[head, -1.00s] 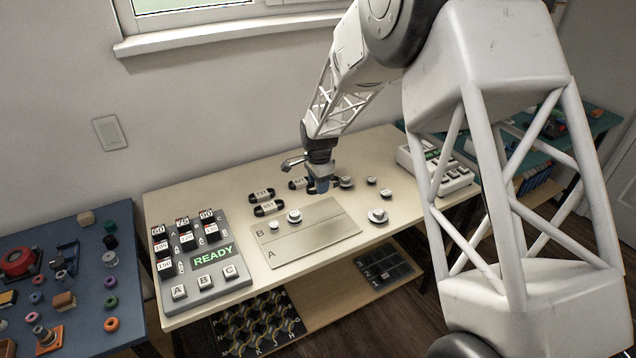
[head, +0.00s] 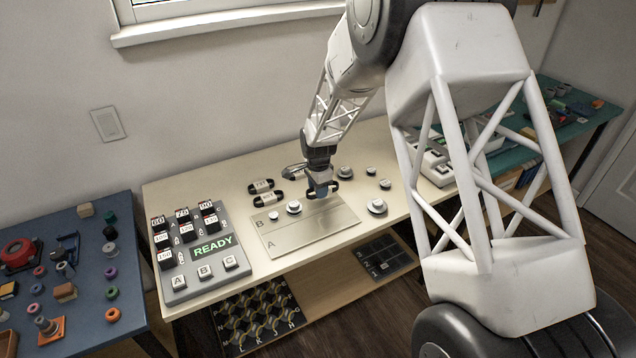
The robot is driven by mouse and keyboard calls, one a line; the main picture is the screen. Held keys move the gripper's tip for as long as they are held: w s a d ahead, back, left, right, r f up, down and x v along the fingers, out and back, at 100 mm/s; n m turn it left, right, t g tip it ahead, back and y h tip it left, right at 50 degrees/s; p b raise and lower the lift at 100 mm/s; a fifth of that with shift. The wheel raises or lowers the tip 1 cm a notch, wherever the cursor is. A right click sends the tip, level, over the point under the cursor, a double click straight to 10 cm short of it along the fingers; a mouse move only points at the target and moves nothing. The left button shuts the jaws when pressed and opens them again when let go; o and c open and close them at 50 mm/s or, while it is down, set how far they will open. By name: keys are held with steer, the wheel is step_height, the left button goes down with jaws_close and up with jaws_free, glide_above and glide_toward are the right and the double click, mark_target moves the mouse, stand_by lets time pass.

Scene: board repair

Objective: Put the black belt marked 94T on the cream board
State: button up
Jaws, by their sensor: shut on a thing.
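My gripper (head: 320,192) is shut on a black belt (head: 332,187) with a pale label, above the table near the board's far right corner. The label's marking is too small to read, and the fingers hide part of the belt. The cream board (head: 318,236) lies flat on the table, with rows marked A and B. On it or at its far left edge stand a small white pulley (head: 273,216) and a larger one (head: 294,207). Two other black belts (head: 261,186) and (head: 266,199) lie on the table behind the board, their markings not clearly readable.
A grey panel (head: 205,270) with a green READY display stands left of the board. Several pulleys, one large (head: 377,206), lie to the right. A white box (head: 437,168) stands farther right. A blue table (head: 85,310) is at the left.

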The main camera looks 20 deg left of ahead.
mark_target(318, 202)
steer(key=shift+f, duration=1.45)
steer(key=shift+f, duration=0.5)
steer(key=o, duration=1)
steer(key=shift+r, duration=0.1)
steer(key=shift+r, duration=3.8)
